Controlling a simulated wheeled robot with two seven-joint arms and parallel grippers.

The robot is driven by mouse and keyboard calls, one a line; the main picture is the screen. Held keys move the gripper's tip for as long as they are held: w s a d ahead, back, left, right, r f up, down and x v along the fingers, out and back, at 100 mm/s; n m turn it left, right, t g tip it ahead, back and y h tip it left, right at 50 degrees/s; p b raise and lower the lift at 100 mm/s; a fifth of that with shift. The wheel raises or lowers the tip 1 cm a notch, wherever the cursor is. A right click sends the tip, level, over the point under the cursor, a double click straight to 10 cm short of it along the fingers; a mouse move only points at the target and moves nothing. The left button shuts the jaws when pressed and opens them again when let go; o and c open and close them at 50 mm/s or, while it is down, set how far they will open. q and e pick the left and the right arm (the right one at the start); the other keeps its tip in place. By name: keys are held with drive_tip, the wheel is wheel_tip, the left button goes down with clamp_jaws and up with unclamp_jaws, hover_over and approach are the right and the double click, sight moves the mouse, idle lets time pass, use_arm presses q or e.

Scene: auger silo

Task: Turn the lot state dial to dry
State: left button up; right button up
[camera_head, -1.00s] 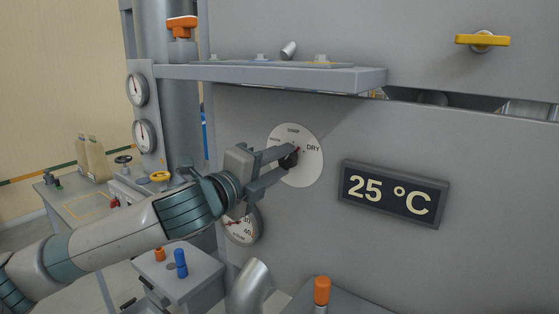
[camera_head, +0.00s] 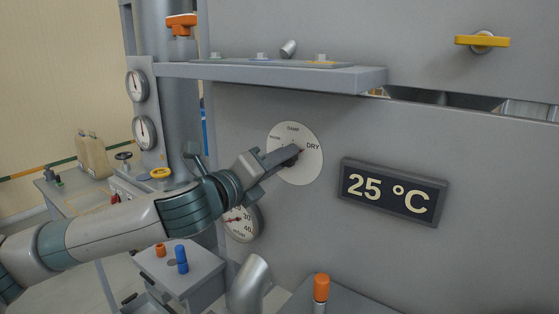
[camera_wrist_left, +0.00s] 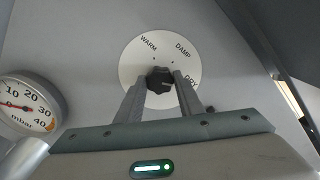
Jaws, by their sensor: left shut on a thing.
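The lot state dial (camera_head: 306,166) is a round white plate on the grey panel, with a dark knob at its middle. The dial also shows in the left wrist view (camera_wrist_left: 134,68), with the words WARM, DAMP and a partly hidden DRY. My left gripper (camera_head: 290,157) is shut on the dark knob (camera_wrist_left: 160,80), one finger on each side of it. The fingers hide most of the knob there. My right gripper is in neither view.
A display (camera_head: 394,193) reading 25 °C is right of the dial. A grey shelf (camera_head: 270,76) juts out above it. A round gauge (camera_head: 241,222) sits below left, close to my arm. A metal pipe (camera_head: 250,284) and an orange-topped post (camera_head: 321,288) stand below.

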use_arm(q)
drive_tip(key=shift+f, duration=0.1)
drive_tip(key=o, duration=1.1)
drive_tip(key=shift+c, duration=0.2)
drive_tip(key=shift+s, duration=0.15)
drive_tip(key=b+v, duration=1)
drive_tip(key=v, duration=0.7)
drive_tip(key=shift+b, duration=0.4)
